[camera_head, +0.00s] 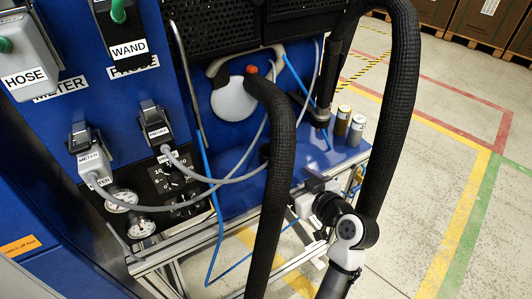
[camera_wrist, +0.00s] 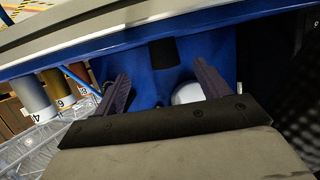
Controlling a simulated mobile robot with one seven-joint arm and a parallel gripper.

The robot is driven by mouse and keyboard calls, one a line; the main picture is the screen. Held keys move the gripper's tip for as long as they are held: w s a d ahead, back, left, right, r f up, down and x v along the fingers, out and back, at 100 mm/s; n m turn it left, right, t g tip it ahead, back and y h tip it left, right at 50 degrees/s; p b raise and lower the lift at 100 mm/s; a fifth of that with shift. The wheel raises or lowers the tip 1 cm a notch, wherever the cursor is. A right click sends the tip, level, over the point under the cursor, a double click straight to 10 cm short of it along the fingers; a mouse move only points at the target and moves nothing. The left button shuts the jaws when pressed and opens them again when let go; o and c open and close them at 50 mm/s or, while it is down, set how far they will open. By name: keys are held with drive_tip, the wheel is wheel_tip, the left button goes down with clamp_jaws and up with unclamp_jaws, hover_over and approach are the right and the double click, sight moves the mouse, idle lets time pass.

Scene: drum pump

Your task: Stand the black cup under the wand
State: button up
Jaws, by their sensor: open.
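The black cup (camera_head: 265,151) stands on the blue bench top in the head view, partly hidden by a thick black hose. In the wrist view, which looks upside down, a black cylinder that appears to be the cup (camera_wrist: 164,52) shows beyond the space between my fingers. The wand (camera_head: 328,80) hangs down as a dark upright tube with a metal collar near its lower end. My gripper (camera_head: 306,184) is at the bench's front edge, right of the cup and apart from it. In the wrist view my gripper (camera_wrist: 163,88) is open, with nothing between its fingers.
Numbered cylinders (camera_head: 343,120) stand at the bench's right end. Thick black hoses (camera_head: 270,200) loop in front, and thin cables cross the bench. The floor (camera_head: 440,100) at right is open.

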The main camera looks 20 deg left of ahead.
sight(275, 162)
drive_tip(key=p+x, duration=0.1)
drive_tip(key=x, duration=0.6)
drive_tip(key=p+x, duration=0.1)
drive_tip(key=x, duration=0.1)
drive_tip(key=r+p+x, duration=0.1)
drive_tip(key=x, duration=0.1)
drive_tip(key=shift+w+a+f+p, duration=0.15)
drive_tip(key=shift+a+p, duration=0.2)
drive_tip(key=shift+a, duration=0.2)
drive_tip(key=shift+w+a+f, duration=0.2)
drive_tip(key=shift+w+a, duration=0.05)
drive_tip(key=shift+a, duration=0.05)
drive_tip(key=c, duration=1.1)
drive_tip(key=shift+r, duration=0.15)
